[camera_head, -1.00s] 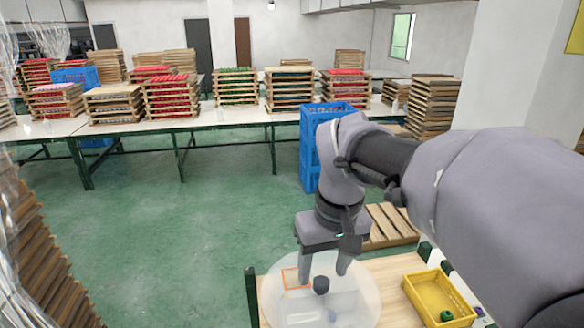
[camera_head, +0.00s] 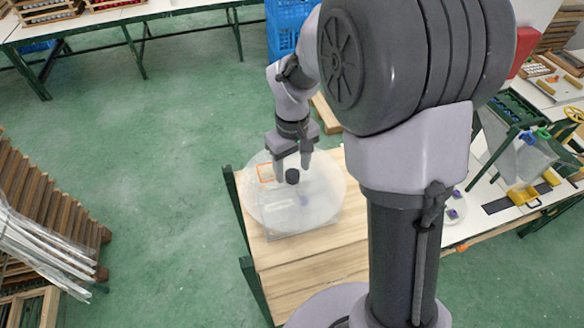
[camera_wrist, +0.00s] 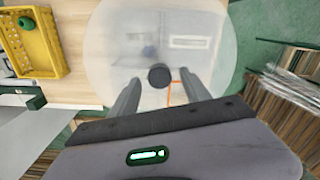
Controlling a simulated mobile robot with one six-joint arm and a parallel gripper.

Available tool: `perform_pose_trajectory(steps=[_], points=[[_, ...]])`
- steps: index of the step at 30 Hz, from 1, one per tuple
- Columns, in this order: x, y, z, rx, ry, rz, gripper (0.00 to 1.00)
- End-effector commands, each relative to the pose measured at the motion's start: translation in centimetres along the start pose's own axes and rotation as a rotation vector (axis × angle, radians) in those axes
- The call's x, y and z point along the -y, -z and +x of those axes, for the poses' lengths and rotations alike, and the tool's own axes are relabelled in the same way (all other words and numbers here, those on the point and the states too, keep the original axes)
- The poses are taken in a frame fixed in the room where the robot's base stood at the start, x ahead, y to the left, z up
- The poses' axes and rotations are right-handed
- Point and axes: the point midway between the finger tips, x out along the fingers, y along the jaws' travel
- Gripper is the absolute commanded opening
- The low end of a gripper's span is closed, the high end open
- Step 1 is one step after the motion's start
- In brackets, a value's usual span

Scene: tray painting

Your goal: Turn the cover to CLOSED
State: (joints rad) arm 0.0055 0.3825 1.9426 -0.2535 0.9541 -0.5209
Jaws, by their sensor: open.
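The cover (camera_head: 318,200) is a round translucent disc with a black knob (camera_head: 292,176) on it, lying over a clear box on the wooden table. An orange rectangle outline (camera_head: 265,173) is at its upper left in the head view. The wrist view shows the cover (camera_wrist: 110,45), the knob (camera_wrist: 159,76) and a white-framed rectangle (camera_wrist: 190,42). A blurred blue thing (camera_wrist: 150,52) shows through the cover. My gripper (camera_head: 293,166) is open at the knob. In the wrist view its fingers lie on either side of the knob, apart from it.
A yellow crate (camera_wrist: 28,42) with a green item stands beside the cover on the table (camera_head: 310,262). A blue crate stack (camera_head: 285,30) stands behind. Stacked wooden trays (camera_head: 40,200) are at the left. Green floor lies open between. A cluttered white bench (camera_head: 500,200) is at the right.

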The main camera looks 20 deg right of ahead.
Motion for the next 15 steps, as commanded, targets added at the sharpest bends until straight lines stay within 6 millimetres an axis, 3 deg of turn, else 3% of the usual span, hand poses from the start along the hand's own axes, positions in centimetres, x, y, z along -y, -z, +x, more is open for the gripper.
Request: perform_pose_trajectory(steps=[11,15], points=[[0.01,0.02,1.01,-0.001,0.000,0.001,0.55],[0.00,0.02,0.99,-0.001,0.000,0.000,0.30]])
